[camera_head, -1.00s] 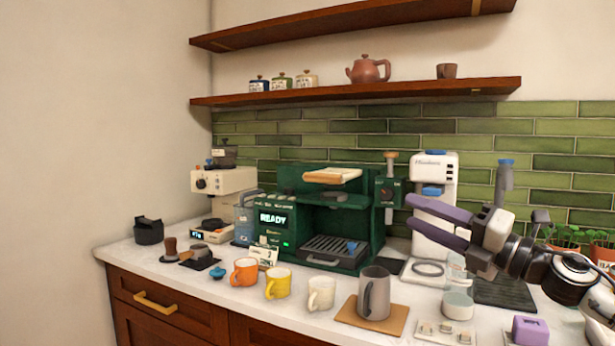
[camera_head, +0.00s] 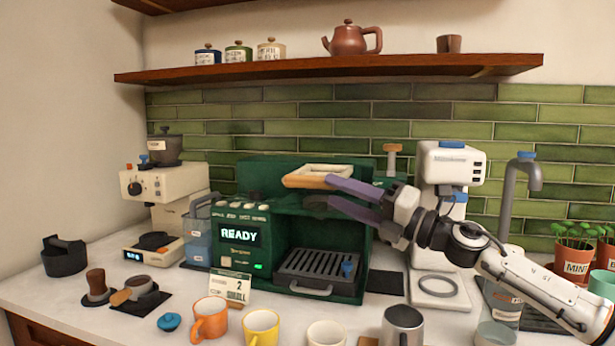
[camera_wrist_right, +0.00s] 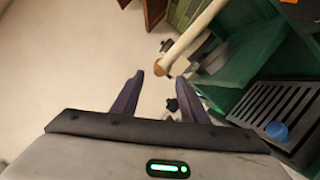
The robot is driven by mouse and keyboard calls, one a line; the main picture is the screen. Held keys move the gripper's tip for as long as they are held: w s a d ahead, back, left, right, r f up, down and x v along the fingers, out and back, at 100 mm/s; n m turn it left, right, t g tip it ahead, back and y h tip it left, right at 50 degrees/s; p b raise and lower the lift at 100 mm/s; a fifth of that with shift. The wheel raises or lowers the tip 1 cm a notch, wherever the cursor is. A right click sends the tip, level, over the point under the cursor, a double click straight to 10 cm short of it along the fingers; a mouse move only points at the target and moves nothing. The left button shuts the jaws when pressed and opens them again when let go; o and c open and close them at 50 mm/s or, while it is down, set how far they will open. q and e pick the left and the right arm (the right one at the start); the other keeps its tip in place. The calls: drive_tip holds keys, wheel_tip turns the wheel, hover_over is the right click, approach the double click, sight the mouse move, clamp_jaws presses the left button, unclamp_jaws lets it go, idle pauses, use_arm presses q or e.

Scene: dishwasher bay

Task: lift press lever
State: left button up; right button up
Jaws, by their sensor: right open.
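The green press machine (camera_head: 255,185) stands on the counter with a lit READY screen. Its press lever (camera_head: 305,182), a cream bar with a wooden end, sticks out at the top front. My right gripper (camera_head: 331,190) is open and empty, with its purple fingers reaching in from the right at the lever's height, close to it. In the right wrist view the lever (camera_wrist_right: 192,38) lies just ahead of the open fingertips (camera_wrist_right: 160,83), its wooden end near the gap between them. I cannot tell whether a finger touches it. My left gripper is not in view.
An orange mug (camera_head: 209,321), a yellow mug (camera_head: 261,327), a white cup and a grey mug (camera_head: 403,325) stand in front. The wooden shelf (camera_head: 330,68) runs above.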

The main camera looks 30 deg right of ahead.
sight(309, 181)
drive_tip(key=p+x, duration=0.4)
drive_tip(key=x, duration=0.3)
drive_tip(key=shift+r, duration=0.2)
drive_tip(key=shift+w+a+p, duration=0.15)
drive_tip(key=shift+w+p, duration=0.15)
drive_tip(key=shift+w, duration=0.15)
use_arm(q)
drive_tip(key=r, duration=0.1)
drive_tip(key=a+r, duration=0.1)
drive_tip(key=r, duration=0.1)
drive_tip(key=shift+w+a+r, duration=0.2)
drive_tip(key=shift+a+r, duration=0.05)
use_arm(e)
drive_tip(key=shift+f, duration=0.1)
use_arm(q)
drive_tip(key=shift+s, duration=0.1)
use_arm(e)
drive_tip(key=shift+c, duration=0.6)
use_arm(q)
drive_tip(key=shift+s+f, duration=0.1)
use_arm(e)
clamp_jaws()
